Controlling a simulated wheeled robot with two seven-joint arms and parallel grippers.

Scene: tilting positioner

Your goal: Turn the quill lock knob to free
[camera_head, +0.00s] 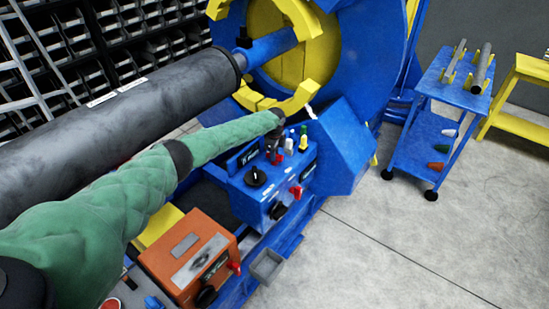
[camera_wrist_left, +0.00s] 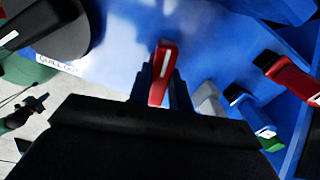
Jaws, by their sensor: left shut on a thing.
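My left gripper (camera_head: 276,150) reaches the top of the blue control box (camera_head: 250,203) in the head view. In the left wrist view it (camera_wrist_left: 164,90) is shut on a narrow red knob (camera_wrist_left: 163,75) with a white stripe. The knob stands up between the fingertips, and its base is hidden by the gripper. A white label on the blue panel beside it begins with "QUILL"; the rest is too blurred to read. I cannot confirm from the label which way free lies. My right gripper is in neither view.
A black round knob (camera_head: 255,176) and a red lever (camera_head: 295,192) are close by on the control box. A large dark cylinder (camera_head: 130,120) runs above my left arm. An orange box (camera_head: 188,255) stands below. Open floor lies at right, before the blue cart (camera_head: 455,92).

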